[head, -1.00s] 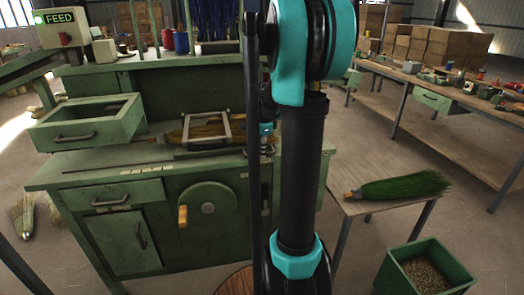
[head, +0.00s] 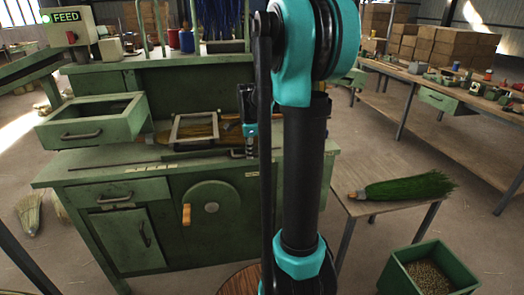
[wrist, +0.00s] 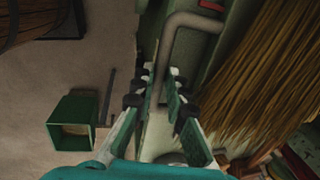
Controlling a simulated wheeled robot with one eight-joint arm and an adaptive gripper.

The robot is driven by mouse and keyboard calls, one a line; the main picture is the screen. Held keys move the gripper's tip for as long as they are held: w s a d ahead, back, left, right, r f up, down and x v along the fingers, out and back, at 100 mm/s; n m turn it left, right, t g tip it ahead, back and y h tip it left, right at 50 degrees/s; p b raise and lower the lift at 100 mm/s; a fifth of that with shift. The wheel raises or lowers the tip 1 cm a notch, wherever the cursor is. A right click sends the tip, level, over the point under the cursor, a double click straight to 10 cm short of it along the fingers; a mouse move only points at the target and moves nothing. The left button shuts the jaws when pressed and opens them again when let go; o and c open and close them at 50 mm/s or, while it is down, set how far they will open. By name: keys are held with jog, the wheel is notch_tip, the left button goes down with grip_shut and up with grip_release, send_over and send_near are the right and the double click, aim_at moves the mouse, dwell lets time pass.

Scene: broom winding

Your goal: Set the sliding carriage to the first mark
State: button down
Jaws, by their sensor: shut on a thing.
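The sliding carriage appears as a pale square frame (head: 178,131) around a straw broom (head: 203,131) lying on the green bench. Small pale marks (head: 156,168) show on the bench's front part, left of and below the frame; I cannot tell which is first. My gripper (head: 247,122) is at the frame's right, partly hidden by my arm. In the wrist view, my gripper (wrist: 155,92) is shut on a grey bent bar (wrist: 178,28), which looks like the carriage's handle. Straw bristles (wrist: 265,65) fill the right of that view. The bar's join to the frame is hidden.
An open drawer box (head: 92,124) stands left of the carriage. A crank wheel (head: 211,207) is on the bench front. A side table (head: 400,208) with a green broom (head: 408,187) and a green bin (head: 428,270) stand right. A lit FEED sign (head: 66,17) is back left.

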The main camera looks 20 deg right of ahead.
jog(key=w+a, duration=0.1)
jog(key=a, duration=0.7)
jog(key=w+a, duration=0.1)
jog(key=a, duration=0.7)
jog(key=w+a, duration=0.1)
jog(key=a, duration=0.7)
jog(key=c, duration=1.5)
grip_release()
jog(key=shift+c, duration=0.2)
notch_tip(320, 180, up, 12)
jog(key=s, duration=0.2)
jog(key=shift+a, duration=0.15)
jog(key=shift+s+f, duration=0.1)
jog(key=shift+f, duration=0.05)
